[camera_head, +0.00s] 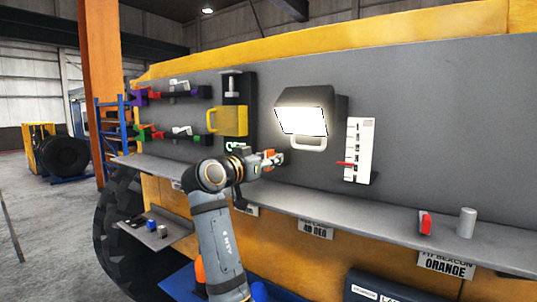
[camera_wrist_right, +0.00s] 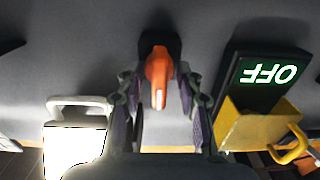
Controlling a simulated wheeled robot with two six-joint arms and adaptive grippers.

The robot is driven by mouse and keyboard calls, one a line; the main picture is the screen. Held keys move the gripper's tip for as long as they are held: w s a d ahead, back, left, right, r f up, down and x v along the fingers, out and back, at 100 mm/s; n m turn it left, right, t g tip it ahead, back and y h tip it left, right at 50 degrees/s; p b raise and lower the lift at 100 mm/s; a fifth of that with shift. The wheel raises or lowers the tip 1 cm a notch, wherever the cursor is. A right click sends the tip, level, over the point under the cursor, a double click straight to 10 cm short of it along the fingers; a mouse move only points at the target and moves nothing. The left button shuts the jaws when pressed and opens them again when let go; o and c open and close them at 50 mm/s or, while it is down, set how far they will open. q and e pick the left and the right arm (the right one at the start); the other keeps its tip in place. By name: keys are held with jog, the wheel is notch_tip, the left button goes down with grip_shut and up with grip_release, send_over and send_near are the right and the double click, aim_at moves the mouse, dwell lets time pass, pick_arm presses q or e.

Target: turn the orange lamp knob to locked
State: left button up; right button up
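The orange lamp knob (camera_wrist_right: 157,72) sits on a dark round base on the grey panel, in the upper middle of the right wrist view. A pale stripe marks its near end. My right gripper (camera_wrist_right: 157,88) is open, with one finger on each side of the knob and a visible gap to it. In the head view the right gripper (camera_head: 265,160) is at the panel below and left of the lit work lamp (camera_head: 302,118), partly hiding the orange knob (camera_head: 270,154). Whether the knob is at locked cannot be read. My left gripper is not in view.
A dark box with a green "OFF" display (camera_wrist_right: 268,74) and a yellow cover (camera_wrist_right: 250,128) stands close beside the gripper. The lamp's white handle (camera_head: 308,144) and a white scale with a red pointer (camera_head: 359,150) are to the right. A grey shelf (camera_head: 330,205) runs below.

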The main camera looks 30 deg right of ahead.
grip_shut()
jog(key=shift+s+f+m+b, duration=0.15)
jog(key=shift+m+b, duration=0.55)
jog(key=shift+b, duration=0.35)
jog(key=m+b, duration=0.4)
jog(key=shift+f+b, duration=0.1)
jog(key=shift+b, duration=0.3)
jog(key=shift+m+b, duration=0.65)
jog(key=shift+m, duration=0.25)
jog(key=m+b, duration=0.1)
jog(key=m, duration=0.1)
jog(key=shift+s+m+b, duration=0.1)
jog(key=shift+m+b, duration=0.25)
jog(key=shift+m, duration=0.05)
jog(key=m+b, duration=0.1)
jog(key=m, duration=0.1)
jog(key=shift+m, duration=0.3)
jog(key=m+b, duration=0.1)
jog(key=m, duration=0.4)
jog(key=shift+b, duration=0.35)
jog(key=shift+m, duration=0.4)
